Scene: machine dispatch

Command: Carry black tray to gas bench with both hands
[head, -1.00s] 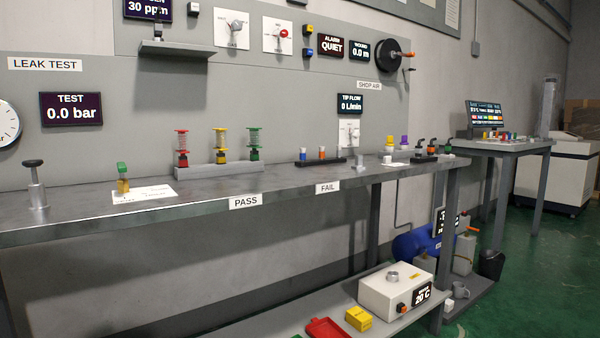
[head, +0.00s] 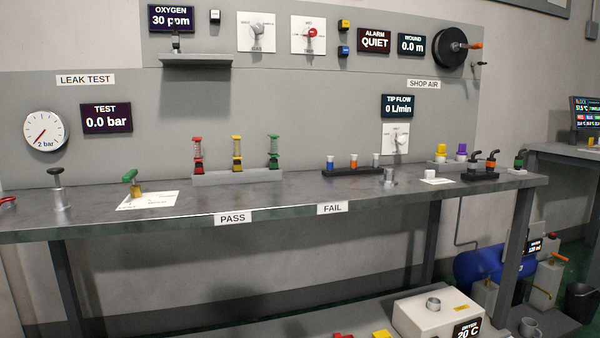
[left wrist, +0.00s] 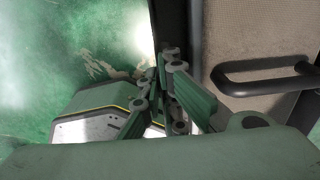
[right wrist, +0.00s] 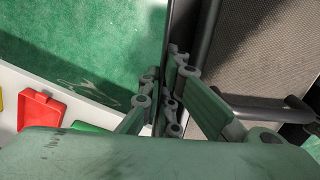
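The black tray shows in both wrist views, with a dark rim and a grey-brown textured floor (left wrist: 245,38); the same floor is in the right wrist view (right wrist: 265,45). Black bar handles show on it. My left gripper (left wrist: 163,88) is closed at the tray's dark rim, which runs up between its fingers. My right gripper (right wrist: 165,88) is likewise closed at the rim. The finger pads are partly hidden. Neither gripper nor the tray is in the head view. The long bench with the gas panel (head: 290,194) stands ahead in the head view.
On the bench are a green-handled valve (head: 131,186), a colored-column rack (head: 237,177) and black fittings (head: 481,172). A white box (head: 437,318) is on the lower shelf. A red bin (right wrist: 38,110) lies at left in the right wrist view. Green floor (right wrist: 85,40) is clear.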

